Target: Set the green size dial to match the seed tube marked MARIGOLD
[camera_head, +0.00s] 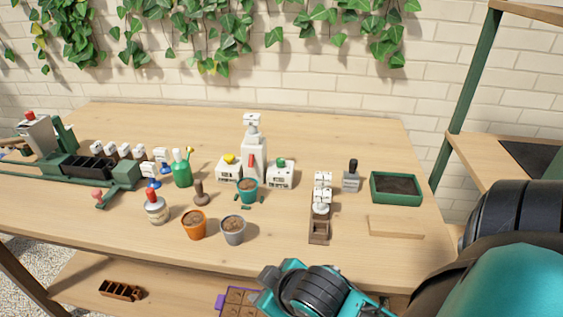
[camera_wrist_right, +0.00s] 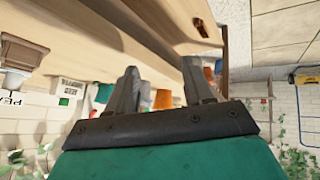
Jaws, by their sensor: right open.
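The green size dial (camera_head: 281,162) is a small green knob on a white box (camera_head: 281,176), right of the tall white dispenser (camera_head: 254,160) with a red lever. In the head view my right arm is at the front edge, apart from the dial. My left gripper is out of view.
A white box with a yellow knob (camera_head: 229,159) stands left of the dispenser. A teal pot (camera_head: 247,190), an orange pot (camera_head: 194,225) and a grey pot (camera_head: 232,231) stand in front. A green tray (camera_head: 396,188) is at right.

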